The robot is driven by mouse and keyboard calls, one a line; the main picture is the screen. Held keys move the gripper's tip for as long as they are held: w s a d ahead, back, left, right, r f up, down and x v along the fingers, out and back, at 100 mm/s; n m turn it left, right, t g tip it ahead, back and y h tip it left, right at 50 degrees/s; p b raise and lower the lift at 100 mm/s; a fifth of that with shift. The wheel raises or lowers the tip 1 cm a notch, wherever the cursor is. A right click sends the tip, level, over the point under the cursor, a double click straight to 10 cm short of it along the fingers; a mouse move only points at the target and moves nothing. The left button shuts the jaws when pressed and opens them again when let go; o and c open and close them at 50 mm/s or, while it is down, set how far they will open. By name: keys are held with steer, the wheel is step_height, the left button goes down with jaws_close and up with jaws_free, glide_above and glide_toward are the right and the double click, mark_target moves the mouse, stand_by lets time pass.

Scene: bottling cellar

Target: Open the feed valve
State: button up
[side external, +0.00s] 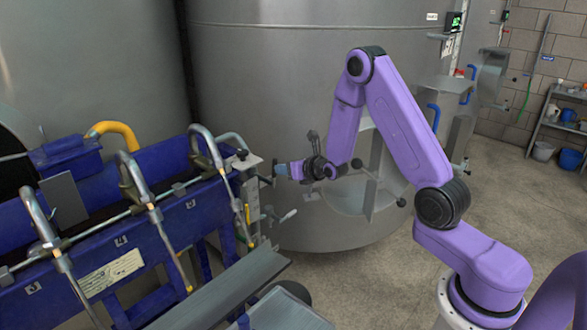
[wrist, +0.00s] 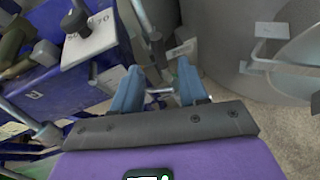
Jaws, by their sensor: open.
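My gripper (side external: 281,169) is at the right end of the blue filling machine (side external: 95,255), with its fingers pointing left towards it. In the wrist view the two blue fingers (wrist: 158,70) are apart with a gap between them. A small metal rod or handle (wrist: 158,92) shows in that gap; I cannot tell whether it touches a finger. A lever with a pale handle (side external: 288,215) sticks out from the machine's end, below my gripper. I cannot tell for certain which fitting is the feed valve, nor its setting.
A plate with a black knob (side external: 242,154) sits at the machine's top right corner; the knob also shows in the wrist view (wrist: 75,20). Bent metal pipes (side external: 205,145) rise along the machine. A large steel tank (side external: 290,75) stands close behind. Open floor (side external: 345,285) lies at the front.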

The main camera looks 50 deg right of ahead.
steer(key=shift+v, duration=1.3)
steer(key=c, duration=0.4)
steer(key=d+f+m+g, duration=0.1)
steer(key=d+m, duration=0.2)
steer(key=d+f+m+g+h, duration=0.1)
steer(key=d+m, duration=0.2)
steer(key=d+f+m+g+h, duration=0.1)
steer(key=d+m+g, duration=0.1)
steer(key=d+m, duration=0.1)
steer(key=shift+w+f+m, duration=0.1)
steer(key=shift+w+m, duration=0.25)
steer(key=shift+m, duration=0.15)
jaws_close()
steer(key=d+m+g+y, duration=0.3)
steer(key=d+m+g, duration=0.15)
steer(key=m, duration=0.85)
step_height(320, 180, up, 9)
steer(key=w+m+t+y, duration=0.1)
steer(key=m+t+y, duration=0.1)
steer(key=m+y, duration=0.65)
steer(key=w+a+f+m+h, duration=0.2)
steer(key=w+a+f, duration=0.4)
steer(key=a, duration=0.3)
steer(key=shift+f+g+h, duration=0.35)
steer(key=shift+f+h, duration=0.1)
steer(key=shift+f, duration=0.4)
